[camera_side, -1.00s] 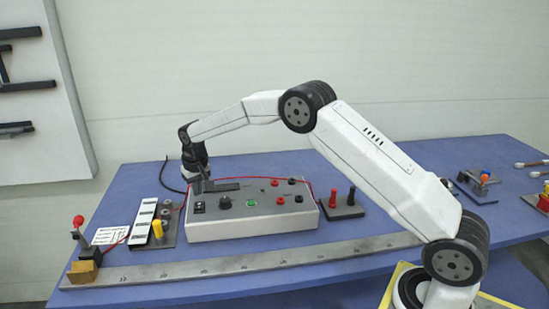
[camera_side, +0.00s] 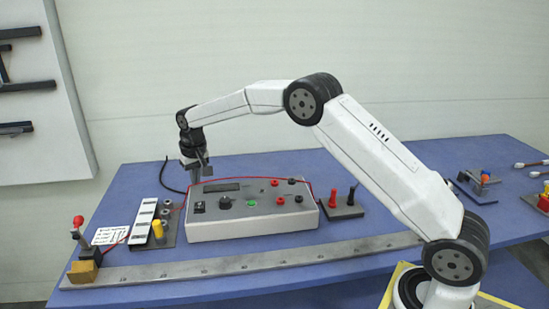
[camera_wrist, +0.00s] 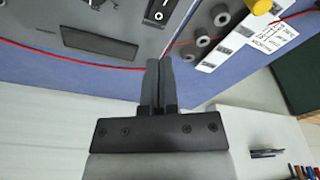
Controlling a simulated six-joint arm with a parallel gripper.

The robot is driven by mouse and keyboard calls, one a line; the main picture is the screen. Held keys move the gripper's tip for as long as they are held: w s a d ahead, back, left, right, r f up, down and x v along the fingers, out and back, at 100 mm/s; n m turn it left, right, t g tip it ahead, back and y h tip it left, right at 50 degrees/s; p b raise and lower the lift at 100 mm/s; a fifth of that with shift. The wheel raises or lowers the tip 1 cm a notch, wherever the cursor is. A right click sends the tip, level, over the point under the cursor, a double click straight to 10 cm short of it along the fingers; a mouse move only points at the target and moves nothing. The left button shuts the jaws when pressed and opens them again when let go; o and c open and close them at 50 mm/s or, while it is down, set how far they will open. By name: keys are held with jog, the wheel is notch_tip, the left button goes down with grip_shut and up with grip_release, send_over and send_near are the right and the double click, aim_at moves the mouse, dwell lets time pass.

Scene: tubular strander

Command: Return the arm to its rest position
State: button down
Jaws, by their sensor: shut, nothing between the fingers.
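My gripper (camera_side: 198,171) hangs from the wrist at the back left of the grey control box (camera_side: 255,226), a little above its rear left corner in the side view. In the wrist view my gripper (camera_wrist: 158,62) has its two fingers together with nothing between them. The control box (camera_wrist: 125,22) shows there beyond the fingertips, with its dark display and black rocker switch (camera_wrist: 160,10). The fingers look clear of the box, though the exact gap is hard to tell.
A terminal board (camera_side: 143,222) with a yellow plug stands left, a small base with red and black posts (camera_side: 343,207) right. A metal rail (camera_side: 225,268) lies in front. The air above the table is free.

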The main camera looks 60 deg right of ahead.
jog(key=shift+s, duration=0.1)
jog(key=shift+s+a+r, duration=0.15)
jog(key=shift+s, duration=0.65)
jog(key=s+a+f+n, duration=0.1)
jog(key=s, duration=1.5)
jog(key=s+a+f+n, duration=0.1)
jog(key=s+n, duration=0.1)
jog(key=s, duration=1.4)
jog(key=shift+f+t, duration=0.35)
jog(key=shift+t, duration=0.05)
